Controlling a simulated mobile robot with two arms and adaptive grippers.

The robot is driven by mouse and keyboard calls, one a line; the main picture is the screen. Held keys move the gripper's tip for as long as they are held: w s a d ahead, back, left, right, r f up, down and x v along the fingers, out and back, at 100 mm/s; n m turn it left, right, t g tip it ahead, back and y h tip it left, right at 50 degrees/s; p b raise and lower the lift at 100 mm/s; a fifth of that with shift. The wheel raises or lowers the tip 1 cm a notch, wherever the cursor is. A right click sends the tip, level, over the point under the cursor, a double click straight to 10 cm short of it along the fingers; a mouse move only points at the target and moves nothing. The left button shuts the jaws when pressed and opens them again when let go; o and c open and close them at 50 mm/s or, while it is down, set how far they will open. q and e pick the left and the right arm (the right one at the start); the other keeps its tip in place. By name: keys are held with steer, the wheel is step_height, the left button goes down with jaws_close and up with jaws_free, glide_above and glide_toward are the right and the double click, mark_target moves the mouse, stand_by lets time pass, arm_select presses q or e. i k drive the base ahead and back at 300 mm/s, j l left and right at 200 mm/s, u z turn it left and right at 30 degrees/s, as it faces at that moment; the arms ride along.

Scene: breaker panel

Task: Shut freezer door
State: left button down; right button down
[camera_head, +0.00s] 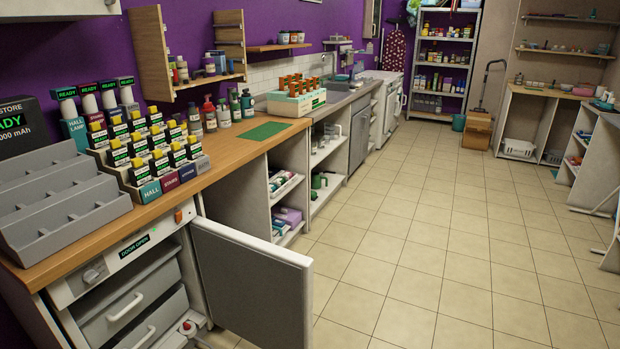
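The freezer (62,290) stands under the wooden counter at the lower left, with drawers (133,307) showing inside. Its door (245,285) stands wide open, swung out into the aisle on the right of the opening. A small display above the drawers reads "DOOR OPEN" (135,246). A knob (92,274) sits on the strip left of the display. Neither of my grippers shows in the head view. The bottom of the freezer and door is cut off by the frame edge.
The tiled floor (440,230) to the right of the door is clear. The counter (235,150) above holds a grey tiered rack (60,205), several labelled bottles and a green mat (262,131). Open shelves (285,190) stand beyond the door.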

mark_target(261, 292)
steer(key=u, duration=1.05)
steer(key=i+l+u, duration=0.2)
steer(key=l+u, duration=0.2)
steer(key=i+l+u, duration=0.15)
steer(key=l+u, duration=0.25)
steer(key=l, duration=0.25)
steer(key=l+u, duration=0.35)
steer(key=l, duration=0.25)
steer(key=l+u, duration=0.4)
steer(key=l, duration=0.75)
steer(key=k+l+u, duration=0.1)
steer(key=l, duration=0.45)
steer(key=k+l, duration=0.1)
steer(key=l, duration=0.5)
steer(key=k+l, duration=0.1)
steer(key=l, duration=0.45)
steer(key=l+u, duration=0.1)
steer(key=l, duration=0.45)
steer(key=k+l, duration=0.15)
steer(key=l, duration=0.4)
